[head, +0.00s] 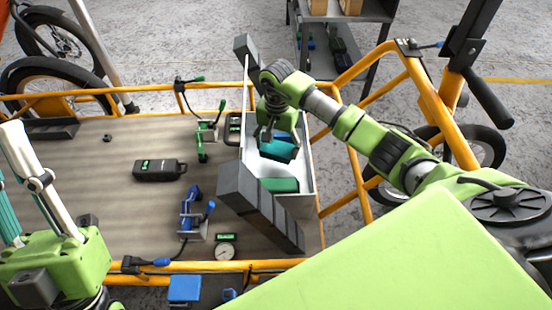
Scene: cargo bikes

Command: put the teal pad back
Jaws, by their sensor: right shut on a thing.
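My right gripper (267,135) reaches down into a white open box (309,170) at the middle of the head view. It is shut on a dark-sided teal pad (277,151), held within the box outline. I cannot tell whether the pad touches the bottom. A green-teal pad (280,185) lies nearer to me in the same box, apart from the held one. The gripper hides part of the box's far end.
The box stands at the right of the cargo deck (100,210), inside orange rails (345,75). Dark grey blocks (262,215) line its near left side. A black case (160,170), blue clamp (192,207) and green clamp (202,142) stand left. Bare deck lies between them.

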